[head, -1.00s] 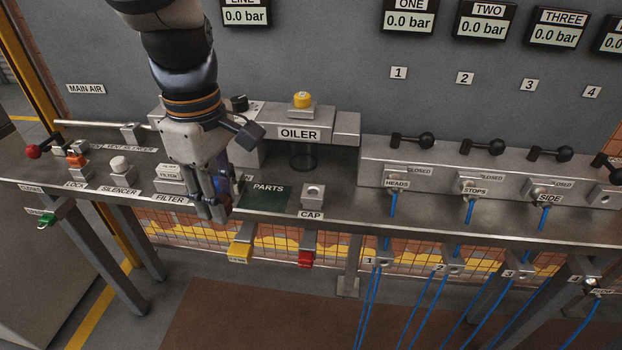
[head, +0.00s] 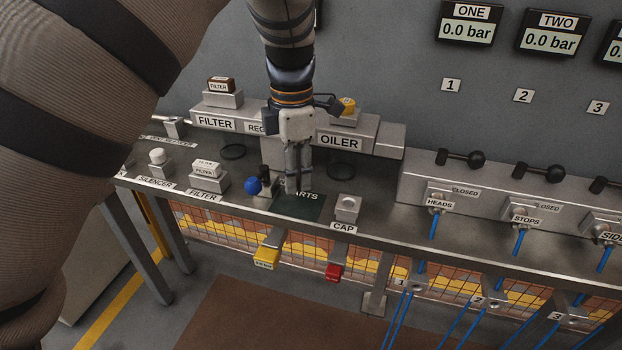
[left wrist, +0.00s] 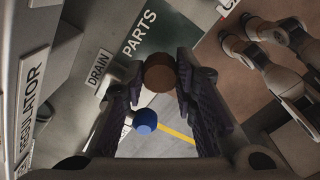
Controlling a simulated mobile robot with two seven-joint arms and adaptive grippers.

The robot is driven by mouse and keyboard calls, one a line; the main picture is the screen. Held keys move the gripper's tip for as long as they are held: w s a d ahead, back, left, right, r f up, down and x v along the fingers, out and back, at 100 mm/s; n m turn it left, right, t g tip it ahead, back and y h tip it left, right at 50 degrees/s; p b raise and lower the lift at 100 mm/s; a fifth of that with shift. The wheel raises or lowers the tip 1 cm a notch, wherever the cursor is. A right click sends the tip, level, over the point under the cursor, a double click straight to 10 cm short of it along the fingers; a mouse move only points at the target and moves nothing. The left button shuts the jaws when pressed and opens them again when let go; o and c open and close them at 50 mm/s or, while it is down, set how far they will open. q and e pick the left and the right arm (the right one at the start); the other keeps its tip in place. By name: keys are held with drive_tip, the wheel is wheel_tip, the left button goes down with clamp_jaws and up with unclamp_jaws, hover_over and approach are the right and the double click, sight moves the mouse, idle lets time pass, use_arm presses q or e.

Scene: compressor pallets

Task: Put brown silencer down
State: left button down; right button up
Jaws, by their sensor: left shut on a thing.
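My left gripper (head: 298,187) points down over the dark green PARTS mat (head: 300,208) in the head view. In the left wrist view its fingers are closed around a round brown piece, the brown silencer (left wrist: 159,74), at the fingertips. In the head view the silencer is hidden by the fingers, so I cannot tell whether it touches the mat. The PARTS lettering also shows in the left wrist view, just beyond the silencer.
A blue knob (head: 252,186) stands just left of the mat. The CAP block (head: 347,207) is to its right, and the oiler unit (head: 346,133) with its yellow top stands behind. A white silencer piece (head: 157,157) and filter block (head: 207,177) are farther left.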

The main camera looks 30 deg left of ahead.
sight(298, 186)
use_arm(q)
drive_tip(key=shift+w+f, duration=0.2)
drive_tip(key=shift+f, duration=0.7)
drive_tip(key=shift+w+f, duration=0.15)
drive_tip(key=shift+f, duration=0.75)
drive_tip(key=shift+f, duration=0.2)
drive_tip(key=c, duration=1.3)
unclamp_jaws()
wheel_tip(298, 186, up, 12)
drive_tip(key=shift+r, duration=0.25)
